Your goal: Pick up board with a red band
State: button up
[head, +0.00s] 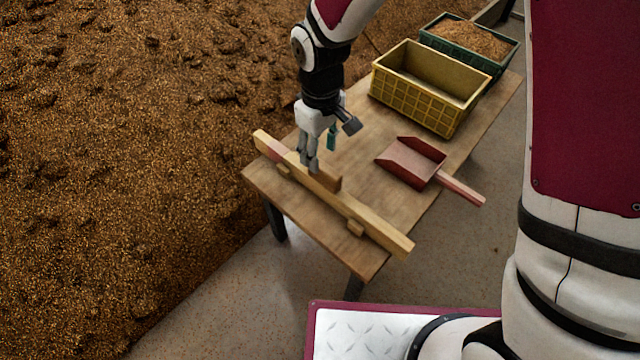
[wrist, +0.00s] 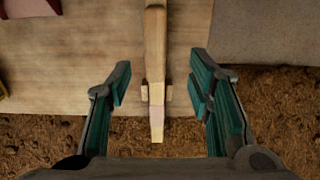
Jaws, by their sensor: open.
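The board with a red band (head: 365,217) is a long, pale wooden bar lying across the near end of the table. It rests on small wooden blocks, and its faded red band (head: 269,147) is near its far-left end. In the wrist view the board (wrist: 155,60) runs up the middle, with a pinkish band (wrist: 157,119) near its lower end. My gripper (head: 311,169) points down over the board, left of its middle. In the wrist view my gripper (wrist: 160,76) is open and empty, one finger on each side of the board with gaps.
A brown wooden piece (head: 326,179) stands at the board's middle; whether it is attached is unclear. A red scoop (head: 410,162), a yellow crate (head: 418,112) and a green crate of grain (head: 489,65) are farther along the table (head: 362,130). A grain heap (head: 130,150) fills the left.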

aim_at(321, 167)
notch_tip(321, 167, down, 6)
jog(key=shift+r+b, duration=0.15)
jog(key=shift+b, duration=0.65)
jog(key=shift+d+f+b, duration=0.25)
jog(key=shift+f+b, duration=0.5)
jog(key=shift+f, duration=0.55)
jog(key=shift+d+f+b, duration=0.2)
jog(key=shift+f+b, duration=0.5)
jog(key=shift+f, duration=0.6)
jog(key=shift+c, duration=0.3)
grip_shut()
